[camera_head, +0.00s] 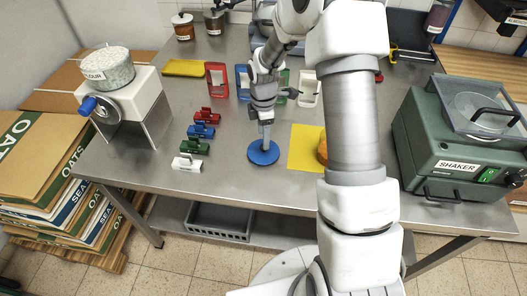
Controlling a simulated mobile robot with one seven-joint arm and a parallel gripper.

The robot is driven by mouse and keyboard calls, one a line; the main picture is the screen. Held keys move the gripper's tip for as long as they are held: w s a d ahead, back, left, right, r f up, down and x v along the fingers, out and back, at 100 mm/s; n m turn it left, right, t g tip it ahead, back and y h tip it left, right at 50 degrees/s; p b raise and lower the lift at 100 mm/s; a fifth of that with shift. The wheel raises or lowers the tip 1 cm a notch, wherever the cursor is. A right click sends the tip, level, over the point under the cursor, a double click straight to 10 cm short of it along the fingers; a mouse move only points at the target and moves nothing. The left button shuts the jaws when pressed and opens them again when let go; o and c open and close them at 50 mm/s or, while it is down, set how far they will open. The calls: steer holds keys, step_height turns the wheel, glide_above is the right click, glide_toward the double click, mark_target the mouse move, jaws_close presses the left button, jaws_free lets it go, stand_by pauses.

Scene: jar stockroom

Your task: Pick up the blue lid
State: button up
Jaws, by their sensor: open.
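The blue lid (263,153) is a flat round disc lying on the metal table near its front edge. My gripper (265,138) points down over the middle of the lid, with its fingertips at or just above it. I cannot tell whether the fingers touch the lid. The jaws are open, and the gap between them is hard to see from here.
Red, blue, green and white small clamps (201,131) stand left of the lid. A yellow mat (304,148) lies to its right, partly behind my arm. Coloured frames stand behind. A flour machine (125,105) is at left, a green shaker (455,140) at right.

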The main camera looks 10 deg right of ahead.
step_height(320, 180, down, 4)
steer(key=shift+f, duration=0.2)
steer(key=shift+c, duration=0.4)
jaws_close()
